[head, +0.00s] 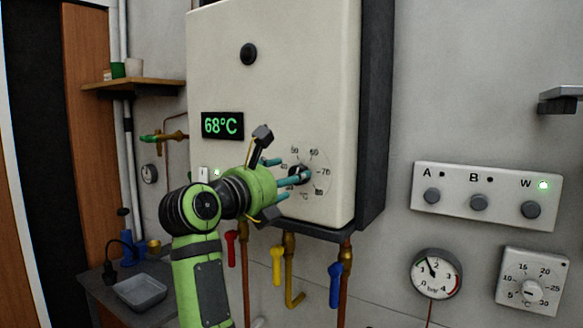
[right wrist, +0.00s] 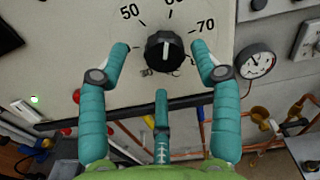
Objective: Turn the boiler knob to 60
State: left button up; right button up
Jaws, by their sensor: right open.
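The boiler (head: 270,75) is a cream wall box with a green display (head: 222,125) reading 68°C. Its black boiler knob (head: 299,173) sits low on the front inside a printed temperature dial. In the right wrist view the knob (right wrist: 164,50) has a white line running roughly upright, towards the 60 side; its exact setting is hard to tell. My right gripper (head: 285,178) is open in front of the knob. Its teal fingers (right wrist: 163,75) stand left, right and below the knob, with visible gaps. In the head view they partly cover the dial. My left gripper is not in view.
Red (head: 230,247), yellow (head: 278,265) and blue (head: 336,283) valve handles hang below the boiler. A panel with buttons A, B, W (head: 487,195) is on the right wall, W lit green. A pressure gauge (head: 437,274) and thermostat (head: 532,283) sit below it.

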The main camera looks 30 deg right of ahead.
jog(key=x, duration=0.3)
jog(key=shift+s+d+p, duration=0.25)
jog(key=shift+s+p, duration=0.05)
jog(key=shift+p, duration=0.1)
jog(key=shift+a, duration=0.2)
jog(key=c, duration=1.1)
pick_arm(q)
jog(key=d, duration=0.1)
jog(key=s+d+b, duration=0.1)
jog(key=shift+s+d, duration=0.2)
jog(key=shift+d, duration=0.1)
pick_arm(e)
jog(key=shift+f+m, duration=0.1)
jog(key=shift+m, duration=0.6)
jog(key=shift+c, duration=0.2)
